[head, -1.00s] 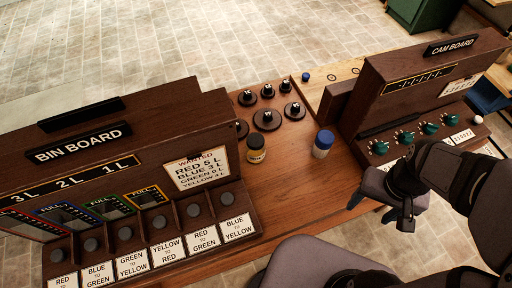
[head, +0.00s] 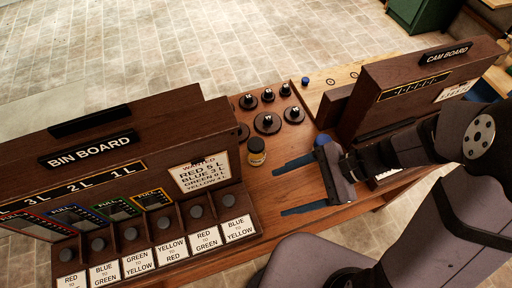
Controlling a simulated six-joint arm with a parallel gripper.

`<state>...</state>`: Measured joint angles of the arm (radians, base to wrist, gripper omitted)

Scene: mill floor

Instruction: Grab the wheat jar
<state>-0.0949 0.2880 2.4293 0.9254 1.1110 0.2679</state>
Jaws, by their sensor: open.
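A small jar (head: 256,152) with a black lid and a yellow label stands upright on the wooden table, right of the bin board. Its label is too small to read, so I cannot tell for sure that it holds wheat. My gripper (head: 280,191) is open and empty, its two blue fingers pointing left. The fingers are in front of the jar and to its right, apart from it in the picture. A second jar shows only its blue lid (head: 323,138) behind my gripper; its body is hidden.
The bin board (head: 85,148) with its row of knobs stands close on the left. Several black knobbed discs (head: 267,122) sit behind the jar. The cam board (head: 430,75) stands at the right, partly covered by my arm. Bare tabletop lies in front of the jar.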

